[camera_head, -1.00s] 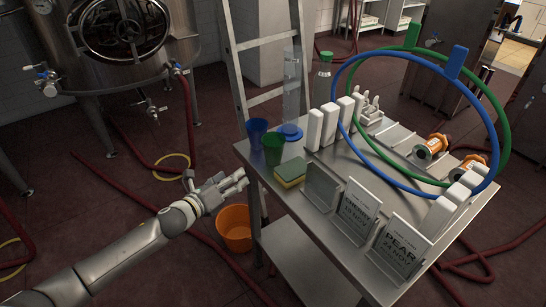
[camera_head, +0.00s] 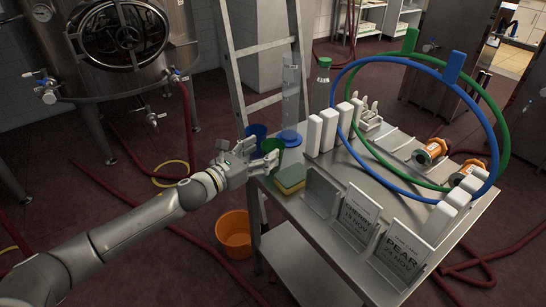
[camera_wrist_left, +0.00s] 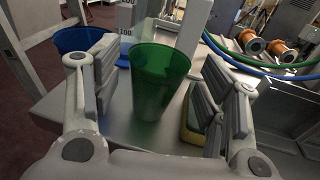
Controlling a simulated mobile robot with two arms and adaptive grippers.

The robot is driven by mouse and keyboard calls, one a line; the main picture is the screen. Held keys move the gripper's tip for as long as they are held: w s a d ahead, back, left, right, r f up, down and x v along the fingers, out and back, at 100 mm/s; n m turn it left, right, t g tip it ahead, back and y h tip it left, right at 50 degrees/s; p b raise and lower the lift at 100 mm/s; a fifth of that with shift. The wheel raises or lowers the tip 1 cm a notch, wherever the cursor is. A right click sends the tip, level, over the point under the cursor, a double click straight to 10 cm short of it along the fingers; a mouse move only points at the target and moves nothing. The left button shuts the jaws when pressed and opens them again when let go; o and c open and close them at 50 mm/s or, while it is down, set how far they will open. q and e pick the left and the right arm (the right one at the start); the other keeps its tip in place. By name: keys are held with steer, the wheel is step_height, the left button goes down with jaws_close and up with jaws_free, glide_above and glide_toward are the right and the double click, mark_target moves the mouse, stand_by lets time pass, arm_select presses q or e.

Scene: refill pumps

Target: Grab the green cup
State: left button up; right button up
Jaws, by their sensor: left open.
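The green cup (camera_head: 279,146) stands upright near the left corner of the metal table (camera_head: 275,200). In the left wrist view the translucent green cup (camera_wrist_left: 160,80) is in the middle, between the two fingers. My left gripper (camera_head: 265,153) is open at the cup's near left side, and its fingers partly hide the cup in the head view. In the wrist view the open left gripper (camera_wrist_left: 160,68) has a finger on each side of the cup, with a visible gap to both. My right gripper is not in view.
A blue cup (camera_head: 256,131) stands close behind and left of the green cup. A yellow-green sponge (camera_head: 291,180) lies on its right. A clear cylinder with a blue base (camera_head: 290,137) stands behind. An orange bucket (camera_head: 233,236) is on the floor.

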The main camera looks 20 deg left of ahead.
mark_target(280, 142)
arm_select(q)
steer(key=shift+b+x, duration=0.3)
steer(key=shift+x, duration=2.25)
steer(key=shift+f, duration=0.2)
steer(key=shift+c, duration=0.4)
steer(key=c, duration=0.3)
